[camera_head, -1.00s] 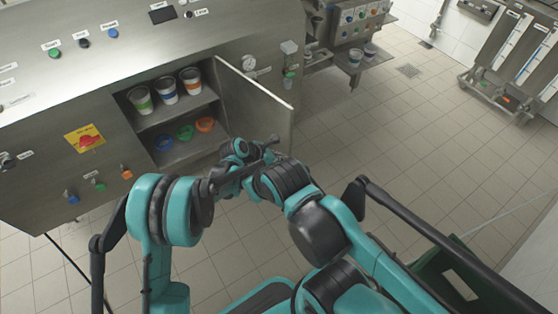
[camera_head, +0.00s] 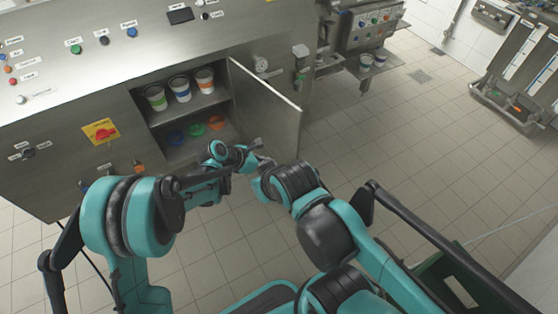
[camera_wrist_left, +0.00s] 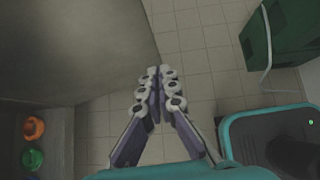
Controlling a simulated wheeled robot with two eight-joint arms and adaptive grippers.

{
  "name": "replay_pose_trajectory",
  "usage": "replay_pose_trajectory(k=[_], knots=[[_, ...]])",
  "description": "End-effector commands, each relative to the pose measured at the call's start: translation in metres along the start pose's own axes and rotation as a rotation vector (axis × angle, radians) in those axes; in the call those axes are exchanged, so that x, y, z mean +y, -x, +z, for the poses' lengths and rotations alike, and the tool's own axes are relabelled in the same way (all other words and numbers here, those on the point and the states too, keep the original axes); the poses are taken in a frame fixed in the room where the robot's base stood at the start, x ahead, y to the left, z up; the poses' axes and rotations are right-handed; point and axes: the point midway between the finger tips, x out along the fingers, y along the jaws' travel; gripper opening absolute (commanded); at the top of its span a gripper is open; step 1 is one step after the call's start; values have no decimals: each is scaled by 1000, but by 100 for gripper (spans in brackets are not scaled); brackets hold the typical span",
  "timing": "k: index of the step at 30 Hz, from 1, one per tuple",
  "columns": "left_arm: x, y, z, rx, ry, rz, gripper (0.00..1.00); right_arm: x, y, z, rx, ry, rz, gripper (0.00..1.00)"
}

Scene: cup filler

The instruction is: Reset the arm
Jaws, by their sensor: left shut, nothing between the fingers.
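My left gripper (camera_wrist_left: 157,86) shows in the left wrist view with its fingers together and empty, above the tiled floor. In the head view my left arm reaches in from the left, and its wrist end is in front of the open cabinet door's lower edge. My right arm comes in from the right and is folded toward the same spot. The two arm ends sit close together there, and I cannot tell whether they touch. The right gripper's fingers are too small and overlapped to make out.
The open cabinet door (camera_head: 268,105) stands near both arm ends. Several cups (camera_head: 180,89) stand on the upper shelf, with coloured lids (camera_head: 196,130) below. A green bin (camera_wrist_left: 283,38) and my base show in the wrist view. The floor (camera_head: 400,150) to the right is clear.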

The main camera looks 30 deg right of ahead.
Motion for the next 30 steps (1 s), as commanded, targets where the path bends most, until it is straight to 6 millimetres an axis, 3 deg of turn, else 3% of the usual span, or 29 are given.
replay_pose_trajectory(k=[4,14,17,20,24,30], knots=[[-2,17,1,0,0,-1,0,0,5,-3,0,0,0,0],[-1,24,0,3,-10,5,0,0,5,-3,0,0,0,0],[5,46,-2,20,-70,35,0,0,5,-3,0,0,0,0],[14,91,-8,66,-201,91,0,0,5,-3,0,0,0,0],[19,172,-26,181,-458,175,0,0,5,-3,0,0,0,0],[1,278,-66,398,-827,230,0,0,5,-3,0,0,0,0]])
